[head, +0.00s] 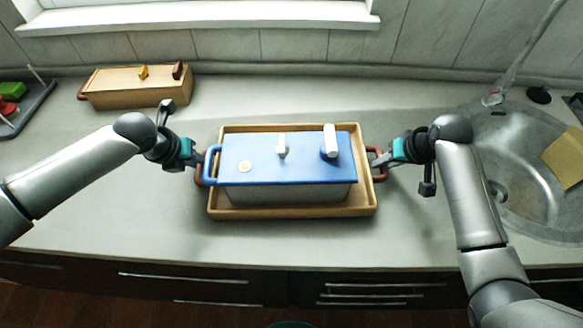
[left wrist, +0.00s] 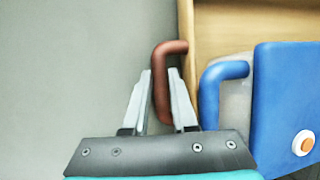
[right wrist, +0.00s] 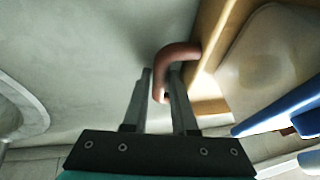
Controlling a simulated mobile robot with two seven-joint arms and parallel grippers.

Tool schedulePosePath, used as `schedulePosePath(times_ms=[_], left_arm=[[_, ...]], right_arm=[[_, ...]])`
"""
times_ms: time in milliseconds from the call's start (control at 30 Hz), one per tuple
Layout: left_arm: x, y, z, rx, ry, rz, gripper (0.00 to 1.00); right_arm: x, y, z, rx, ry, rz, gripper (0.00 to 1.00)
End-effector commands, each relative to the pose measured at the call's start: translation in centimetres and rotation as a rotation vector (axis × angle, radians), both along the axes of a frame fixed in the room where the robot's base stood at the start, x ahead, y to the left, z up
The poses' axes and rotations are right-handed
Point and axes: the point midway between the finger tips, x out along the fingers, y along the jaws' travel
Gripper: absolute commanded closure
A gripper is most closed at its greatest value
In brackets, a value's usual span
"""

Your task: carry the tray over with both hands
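The wooden tray (head: 292,211) is in the middle of the counter, with a dark red handle at each end. My left gripper (head: 197,160) is at the left handle (left wrist: 158,75), with one finger on each side and little or no gap. My right gripper (head: 380,163) has its fingers close around the right handle (right wrist: 177,52) in the same way. Both look shut on the handles. I cannot tell whether the tray is clear of the counter.
A wooden box with a knobbed lid (head: 135,88) is at the back left. A dark rack (head: 30,110) with green and red items is at the far left. The sink (head: 515,165) with a yellow cloth (head: 565,158) is on the right. The counter left of the tray is bare.

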Motion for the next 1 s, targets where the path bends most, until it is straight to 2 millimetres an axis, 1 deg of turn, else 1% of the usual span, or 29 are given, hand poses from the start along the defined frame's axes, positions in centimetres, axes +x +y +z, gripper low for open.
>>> schedulePosePath(times_ms=[33,200,1000], left_arm=[[0.0,0.01,0.02,0.0,0.0,0.0,0.81],[0.01,0.03,0.03,0.0,0.0,0.0,1.0],[0.04,0.04,0.09,0.0,-0.001,0.001,1.0]], right_arm=[[0.0,0.01,0.01,0.0,0.0,0.0,0.81],[-0.02,0.01,0.02,0.0,0.0,0.0,1.0],[-0.03,0.0,0.01,0.0,0.001,0.0,1.0]])
